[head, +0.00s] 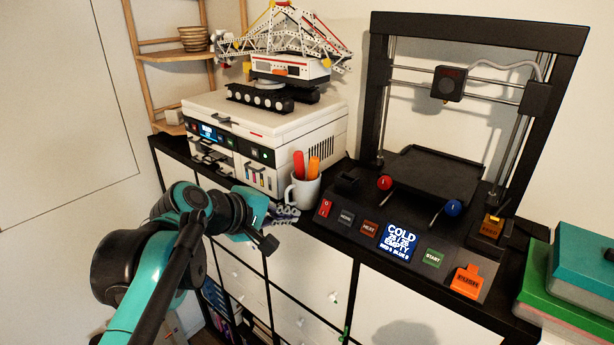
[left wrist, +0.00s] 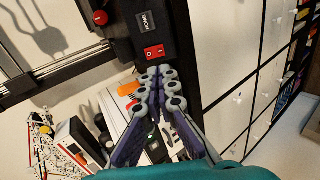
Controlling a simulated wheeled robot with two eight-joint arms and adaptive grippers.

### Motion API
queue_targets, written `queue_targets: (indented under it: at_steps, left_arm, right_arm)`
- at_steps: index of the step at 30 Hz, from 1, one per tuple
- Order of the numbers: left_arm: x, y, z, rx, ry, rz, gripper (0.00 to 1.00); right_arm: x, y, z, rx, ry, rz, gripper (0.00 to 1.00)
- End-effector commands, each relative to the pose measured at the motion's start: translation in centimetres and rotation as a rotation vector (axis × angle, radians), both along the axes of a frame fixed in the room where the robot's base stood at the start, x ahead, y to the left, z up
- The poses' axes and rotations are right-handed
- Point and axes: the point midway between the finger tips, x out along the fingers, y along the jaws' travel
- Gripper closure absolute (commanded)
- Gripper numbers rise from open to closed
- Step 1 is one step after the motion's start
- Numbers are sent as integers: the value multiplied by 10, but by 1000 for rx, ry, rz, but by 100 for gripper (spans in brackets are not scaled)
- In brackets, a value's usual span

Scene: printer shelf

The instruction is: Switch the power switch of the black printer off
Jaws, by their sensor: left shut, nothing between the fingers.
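The black printer (head: 440,205) is a 3D printer on the shelf top, with a row of controls on its front panel. Its red power switch (head: 325,207) is at the panel's left end; its lit display (head: 399,242) reads COLD and EMPTY. In the left wrist view the red switch (left wrist: 154,51) lies just beyond my left fingertips. My left gripper (head: 290,212) is shut and empty, left of the switch; its closed fingers show in the left wrist view (left wrist: 160,72). The fingers appear close to the switch; I cannot tell whether they touch it. My right gripper is out of view.
A white mug (head: 303,190) with orange and red handles stands behind my left gripper. A white printer (head: 270,135) bearing a model crane (head: 285,60) is at the back left. Green and teal boxes (head: 570,285) are at the right. White drawers are below.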

Motion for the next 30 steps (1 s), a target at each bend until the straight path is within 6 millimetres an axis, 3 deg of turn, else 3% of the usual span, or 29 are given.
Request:
queue_targets:
  at_steps: [1,4,17,23,30]
  left_arm:
    - [3,-1,13,-15,2,6,100]
    - [6,-2,21,-39,5,14,100]
    - [8,-3,20,-45,7,15,100]
    - [24,-15,10,-44,6,13,100]
    - [59,-41,-16,-45,7,13,100]
  right_arm:
    - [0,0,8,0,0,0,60]
    - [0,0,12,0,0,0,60]
    - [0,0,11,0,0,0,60]
    - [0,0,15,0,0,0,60]
    - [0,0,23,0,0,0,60]
